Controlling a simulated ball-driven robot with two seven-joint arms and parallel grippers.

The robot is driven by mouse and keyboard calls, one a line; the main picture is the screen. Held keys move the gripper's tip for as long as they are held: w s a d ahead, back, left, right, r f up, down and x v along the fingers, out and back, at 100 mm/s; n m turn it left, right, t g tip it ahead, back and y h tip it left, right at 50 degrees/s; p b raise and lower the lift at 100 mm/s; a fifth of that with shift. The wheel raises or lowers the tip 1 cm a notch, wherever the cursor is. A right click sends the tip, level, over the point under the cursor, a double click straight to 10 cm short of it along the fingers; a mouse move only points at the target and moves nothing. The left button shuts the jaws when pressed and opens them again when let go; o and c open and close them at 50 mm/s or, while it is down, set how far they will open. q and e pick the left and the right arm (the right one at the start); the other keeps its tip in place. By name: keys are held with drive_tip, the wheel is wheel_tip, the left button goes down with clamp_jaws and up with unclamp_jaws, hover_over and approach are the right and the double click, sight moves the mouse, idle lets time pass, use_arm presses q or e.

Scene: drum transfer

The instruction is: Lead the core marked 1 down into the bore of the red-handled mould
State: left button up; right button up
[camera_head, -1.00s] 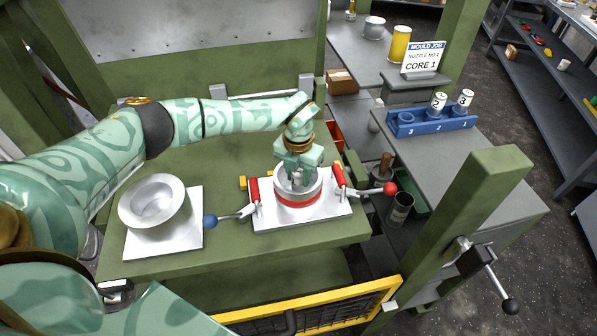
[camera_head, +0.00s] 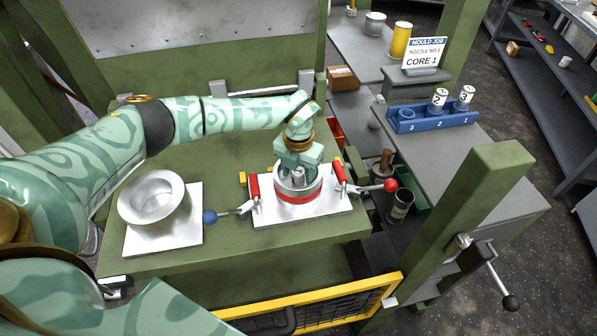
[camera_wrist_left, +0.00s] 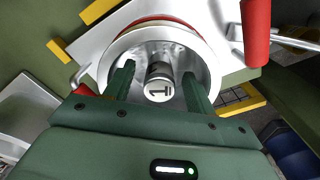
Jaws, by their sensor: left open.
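The red-handled mould (camera_head: 298,197) is a pale metal cup with a red band on a white plate, with red handles on both sides. The core marked 1 (camera_wrist_left: 160,82) is a small grey cylinder standing inside the mould's opening; its top also shows in the head view (camera_head: 298,176). My left gripper (camera_wrist_left: 160,80) is over the mould with its fingers apart, one on each side of the core, with gaps between them and it. How deep the core sits in the bore is hidden. My right gripper is not in view.
A blue rack (camera_head: 432,119) holds cores marked 2 (camera_head: 439,98) and 3 (camera_head: 466,95); its left hole is empty. A sign (camera_head: 424,57) reads CORE 1. A second metal mould (camera_head: 150,215) stands at left on a white plate.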

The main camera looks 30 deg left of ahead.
use_arm(q)
wheel_tip(320, 180, up, 16)
drive_tip(key=p, duration=0.3)
drive_tip(key=shift+r, duration=0.15)
idle(0.4)
